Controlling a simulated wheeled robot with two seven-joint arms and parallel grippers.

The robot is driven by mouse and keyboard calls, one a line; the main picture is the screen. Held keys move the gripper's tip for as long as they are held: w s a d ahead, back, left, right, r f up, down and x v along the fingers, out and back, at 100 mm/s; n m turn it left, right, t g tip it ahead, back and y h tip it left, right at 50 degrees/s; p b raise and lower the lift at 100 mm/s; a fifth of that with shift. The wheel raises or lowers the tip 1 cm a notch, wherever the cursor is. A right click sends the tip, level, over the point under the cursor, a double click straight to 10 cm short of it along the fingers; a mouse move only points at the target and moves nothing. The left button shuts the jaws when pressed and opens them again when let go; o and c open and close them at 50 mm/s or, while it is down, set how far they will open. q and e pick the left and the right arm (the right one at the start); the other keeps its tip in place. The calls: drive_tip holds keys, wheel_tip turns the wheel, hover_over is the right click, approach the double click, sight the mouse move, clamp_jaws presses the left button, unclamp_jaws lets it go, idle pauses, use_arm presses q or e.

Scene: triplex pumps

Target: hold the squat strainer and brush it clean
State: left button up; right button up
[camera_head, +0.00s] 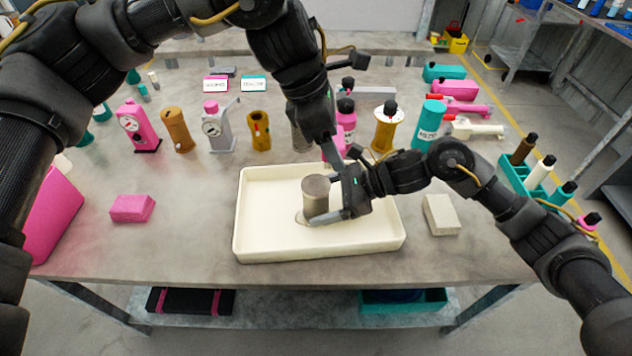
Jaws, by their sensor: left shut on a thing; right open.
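The squat strainer (315,196), a short grey-brown cylinder, is upright in the cream tray (268,250), its base over a darker ring on the tray floor. My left gripper (335,165) reaches down from above and behind it and is shut at its right side; the strainer is the only thing I see at its fingertips, though the contact is partly hidden. My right gripper (328,202) comes in from the right, open, with its fingers close beside the strainer. I cannot make out a brush.
A pink block (132,208) lies left of the tray and a pale block (441,215) right of it. Several pumps and bottles, including a teal cylinder (428,124), line the back. A teal rack (530,185) stands at the right edge. The table's front is clear.

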drive_tip(key=v, duration=1.1)
drive_tip(key=shift+d+r, duration=0.1)
drive_tip(key=shift+d, duration=0.25)
use_arm(q)
drive_tip(key=shift+r, duration=0.1)
use_arm(e)
drive_tip(key=shift+r, duration=0.1)
